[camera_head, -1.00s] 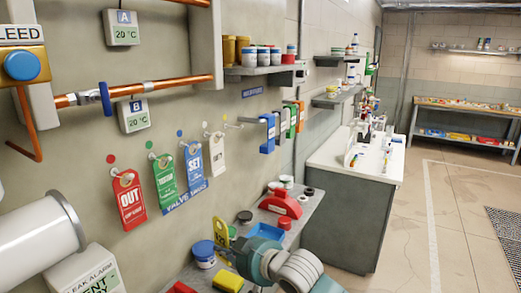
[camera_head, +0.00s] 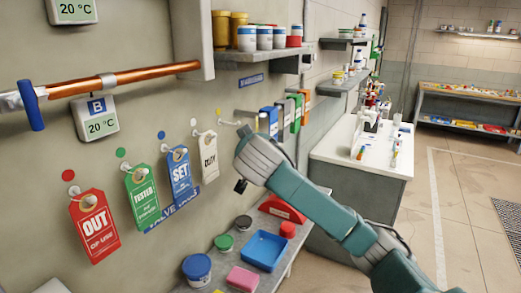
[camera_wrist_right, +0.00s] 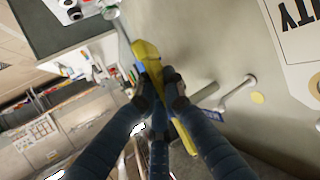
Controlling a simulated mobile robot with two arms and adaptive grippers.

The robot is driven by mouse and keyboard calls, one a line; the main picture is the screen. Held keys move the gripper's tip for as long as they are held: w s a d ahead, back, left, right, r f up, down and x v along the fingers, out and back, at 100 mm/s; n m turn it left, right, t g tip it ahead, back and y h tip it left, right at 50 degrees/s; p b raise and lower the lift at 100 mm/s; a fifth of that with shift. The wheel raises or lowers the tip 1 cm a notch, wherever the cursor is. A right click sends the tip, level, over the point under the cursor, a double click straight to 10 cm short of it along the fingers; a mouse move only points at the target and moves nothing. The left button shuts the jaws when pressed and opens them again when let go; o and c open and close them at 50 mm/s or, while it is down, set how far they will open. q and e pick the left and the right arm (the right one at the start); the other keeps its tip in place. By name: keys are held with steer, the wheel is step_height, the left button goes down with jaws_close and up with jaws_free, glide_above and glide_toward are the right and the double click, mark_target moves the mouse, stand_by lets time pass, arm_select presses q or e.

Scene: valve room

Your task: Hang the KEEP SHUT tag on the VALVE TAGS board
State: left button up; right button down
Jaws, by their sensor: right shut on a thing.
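The VALVE TAGS board's blue label (camera_head: 172,213) is on the left wall. Hanging there are a red OUT tag (camera_head: 95,226), a green TESTED tag (camera_head: 142,199), a blue SET tag (camera_head: 180,178) and a white DUTY tag (camera_head: 209,157). A bare hook (camera_head: 232,122) with a yellow dot (camera_head: 218,112) is right of DUTY. My right gripper (camera_wrist_right: 160,84) is shut on the yellow tag (camera_wrist_right: 148,55), seen nearly edge-on, its text unreadable. In the head view the gripper is just below and right of the bare hook. The bare hook (camera_wrist_right: 238,92) is apart from the tag in the wrist view.
Below is a bench with a blue tray (camera_head: 264,251), a pink block (camera_head: 242,279), a blue-lidded jar (camera_head: 197,268) and a red object (camera_head: 282,208). Coloured binders (camera_head: 283,118) stand close behind my right gripper. A shelf (camera_head: 262,55) with pots juts out above.

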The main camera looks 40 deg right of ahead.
arm_select(q)
steer(key=s+a, duration=0.4)
steer(key=s, duration=0.2)
steer(key=w, duration=0.1)
steer(key=w+d, duration=0.1)
steer(key=w, duration=0.1)
steer(key=w+d, duration=0.1)
steer(key=shift+w+d+r+p, duration=0.15)
steer(key=shift+r+p, duration=0.15)
arm_select(e)
steer(key=w+a+f, duration=0.2)
steer(key=w+a, duration=0.1)
steer(key=w, duration=0.5)
arm_select(q)
steer(key=shift+s, duration=0.25)
arm_select(e)
steer(key=shift+a, duration=0.1)
steer(key=c, duration=1.8)
jaws_free()
steer(key=shift+r, duration=0.1)
arm_select(q)
steer(key=shift+s, duration=0.1)
